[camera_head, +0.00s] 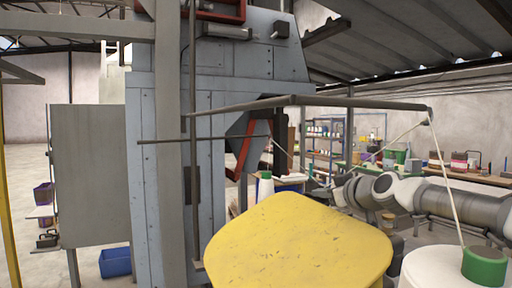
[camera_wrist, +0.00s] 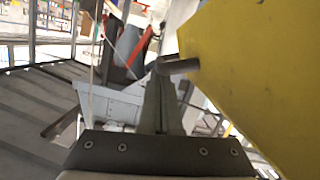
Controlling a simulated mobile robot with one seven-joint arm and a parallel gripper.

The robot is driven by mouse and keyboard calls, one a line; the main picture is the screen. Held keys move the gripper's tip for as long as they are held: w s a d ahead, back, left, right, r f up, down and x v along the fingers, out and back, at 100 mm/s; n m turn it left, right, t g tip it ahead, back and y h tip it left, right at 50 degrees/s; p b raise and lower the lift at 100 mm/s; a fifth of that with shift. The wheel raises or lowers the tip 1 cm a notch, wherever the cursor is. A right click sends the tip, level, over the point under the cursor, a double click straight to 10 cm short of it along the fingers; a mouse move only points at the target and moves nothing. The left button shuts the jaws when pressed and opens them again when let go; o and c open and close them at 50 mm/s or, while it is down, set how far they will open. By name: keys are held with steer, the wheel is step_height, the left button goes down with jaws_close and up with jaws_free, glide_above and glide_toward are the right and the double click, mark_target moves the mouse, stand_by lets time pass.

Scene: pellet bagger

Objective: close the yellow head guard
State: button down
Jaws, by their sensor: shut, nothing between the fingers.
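The yellow head guard (camera_head: 300,240) is a broad, scuffed plate with rounded corners in the lower middle of the head view. It stands out in front of the grey machine. In the wrist view the guard (camera_wrist: 262,70) fills the right side, and a short grey peg (camera_wrist: 178,66) sticks out at its left edge. My gripper (camera_wrist: 160,82) is shut and empty, its fingertips close to the peg; I cannot tell whether they touch. In the head view my arm reaches in from the right, and my gripper is small and partly hidden near the guard's far side.
The grey machine column (camera_head: 165,170) stands behind and left of the guard. A long grey bar (camera_head: 350,102) crosses above it, with a thread running down to a white drum (camera_head: 445,265) and green spool (camera_head: 484,265) at lower right. A blue bin (camera_head: 115,262) sits on the floor.

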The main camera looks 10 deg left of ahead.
steer(key=shift+w+d+f+m+b, duration=0.1)
steer(key=shift+d+f+m+b, duration=0.05)
steer(key=shift+f, duration=0.25)
steer(key=shift+w+d+f+m+b, duration=0.1)
steer(key=shift+d+f+m+b, duration=0.05)
steer(key=shift+f, duration=0.2)
steer(key=w+d+f+m+b, duration=0.1)
steer(key=f+b, duration=0.1)
steer(key=f, duration=0.2)
steer(key=w+d+f+y+b, duration=0.1)
steer(key=f+b, duration=0.2)
steer(key=f, duration=0.1)
steer(key=d+f+m+b, duration=0.1)
steer(key=d+f+b, duration=0.1)
steer(key=f, duration=0.2)
steer(key=shift+w+m+g+b, duration=0.3)
steer(key=shift+w+g+b, duration=0.1)
steer(key=shift+d+f, duration=0.15)
steer(key=shift+f, duration=0.35)
steer(key=shift+f, duration=0.2)
